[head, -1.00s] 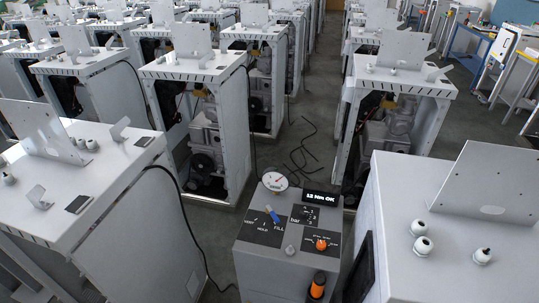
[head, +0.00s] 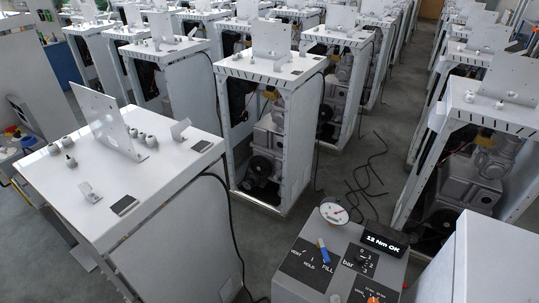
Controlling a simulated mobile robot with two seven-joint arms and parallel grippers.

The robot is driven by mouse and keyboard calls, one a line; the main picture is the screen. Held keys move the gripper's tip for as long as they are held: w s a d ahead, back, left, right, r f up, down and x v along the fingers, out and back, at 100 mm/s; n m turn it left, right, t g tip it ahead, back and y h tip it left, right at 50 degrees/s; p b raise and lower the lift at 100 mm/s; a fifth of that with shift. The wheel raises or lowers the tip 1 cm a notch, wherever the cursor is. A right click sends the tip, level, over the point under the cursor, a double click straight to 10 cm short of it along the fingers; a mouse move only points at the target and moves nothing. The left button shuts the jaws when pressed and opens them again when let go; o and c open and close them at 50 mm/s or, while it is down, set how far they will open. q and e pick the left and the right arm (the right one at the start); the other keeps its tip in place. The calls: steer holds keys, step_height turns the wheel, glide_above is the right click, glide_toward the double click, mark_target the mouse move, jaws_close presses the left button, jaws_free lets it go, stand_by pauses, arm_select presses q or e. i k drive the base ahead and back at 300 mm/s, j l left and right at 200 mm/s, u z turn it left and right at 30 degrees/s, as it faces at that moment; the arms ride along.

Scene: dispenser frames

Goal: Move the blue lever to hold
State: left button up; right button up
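The blue lever (head: 324,251) sits on a dark panel on top of a grey console (head: 283,285) at the lower right of the head view. White labels VENT, HOLD and FILL are printed around it. The lever's blue end lies close to the FILL label, with HOLD to its left and VENT further left. The lever is small here, so its exact angle is hard to judge. Neither of my grippers shows in the head view.
A round gauge (head: 334,213) and a black display (head: 385,241) reading "12 Nm OK" stand at the console's back. A bar selector (head: 364,256) is beside the lever. White cabinets (head: 150,190) stand left and behind; another white surface (head: 480,260) is close right. Cables (head: 367,180) lie on the floor behind.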

mark_target(320, 244)
steer(key=i+l+u, duration=0.35)
steer(key=l+u, duration=0.15)
steer(key=u, duration=0.15)
steer(key=i+l+u, duration=0.25)
steer(key=l+u, duration=1.75)
steer(key=k+l+u, duration=0.35)
steer(key=l+u, duration=0.3)
steer(key=k+l+u, duration=0.35)
steer(key=u, duration=0.3)
steer(key=k+l+u, duration=0.3)
steer(key=k+u, duration=0.15)
steer(key=u, duration=0.2)
steer(key=k+u, duration=0.5)
steer(key=u, duration=0.15)
